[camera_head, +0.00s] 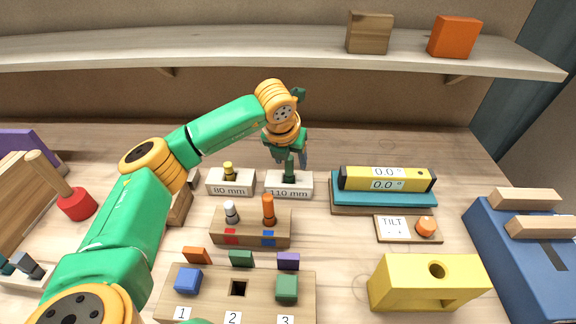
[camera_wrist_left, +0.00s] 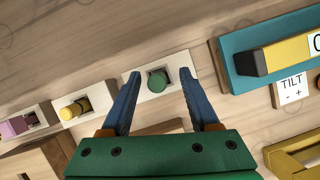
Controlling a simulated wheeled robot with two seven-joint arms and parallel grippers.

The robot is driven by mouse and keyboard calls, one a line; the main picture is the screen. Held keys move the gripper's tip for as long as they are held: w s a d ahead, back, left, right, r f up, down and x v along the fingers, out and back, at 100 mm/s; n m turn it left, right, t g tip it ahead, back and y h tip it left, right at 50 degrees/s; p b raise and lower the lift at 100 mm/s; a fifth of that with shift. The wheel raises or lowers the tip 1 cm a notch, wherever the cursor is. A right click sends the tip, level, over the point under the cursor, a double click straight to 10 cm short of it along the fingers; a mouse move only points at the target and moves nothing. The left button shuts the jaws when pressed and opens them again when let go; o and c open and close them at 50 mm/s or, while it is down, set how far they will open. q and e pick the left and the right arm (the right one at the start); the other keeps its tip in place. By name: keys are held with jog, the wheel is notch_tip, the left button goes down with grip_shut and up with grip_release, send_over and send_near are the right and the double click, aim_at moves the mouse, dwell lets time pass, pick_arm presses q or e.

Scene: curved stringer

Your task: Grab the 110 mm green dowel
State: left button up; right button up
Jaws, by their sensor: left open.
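The green dowel (camera_head: 289,168) stands upright in a pale block labelled 110 mm (camera_head: 289,190). In the left wrist view the green dowel (camera_wrist_left: 158,80) is seen from above, with its pale block (camera_wrist_left: 144,93) around its base. My left gripper (camera_head: 295,158) is over this block. Its two blue fingers are open, one on each side of the dowel in the left wrist view (camera_wrist_left: 160,82), with a gap on both sides. The gripper partly hides the dowel in the head view. My right gripper is not in view.
A yellow dowel (camera_head: 228,172) stands in the 80 mm block (camera_head: 230,188) to the left. A wooden stand (camera_head: 250,240) with white and orange pegs is in front. A yellow level (camera_head: 386,179) on a teal bar lies right. A shelf (camera_head: 220,48) runs above the back.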

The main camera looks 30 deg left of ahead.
pick_arm(q)
jog(key=x, duration=0.2)
jog(key=shift+w+a+f, duration=0.15)
jog(key=shift+f, duration=0.25)
jog(key=shift+w+a+f, duration=0.15)
jog(key=shift+w+f, duration=0.05)
jog(key=shift+f, duration=0.1)
jog(key=shift+s+r, duration=0.1)
jog(key=c, duration=0.8)
grip_shut()
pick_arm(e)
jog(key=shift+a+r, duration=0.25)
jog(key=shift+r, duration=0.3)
pick_arm(q)
jog(key=shift+r+b, duration=0.4)
jog(key=shift+r, duration=0.05)
jog(key=s+d+r+b, duration=0.4)
jog(key=s+d+r, duration=0.3)
jog(key=s+r, duration=0.4)
jog(key=shift+s+d+r, duration=0.35)
jog(key=shift+d+r, duration=0.05)
jog(key=shift+r, duration=0.15)
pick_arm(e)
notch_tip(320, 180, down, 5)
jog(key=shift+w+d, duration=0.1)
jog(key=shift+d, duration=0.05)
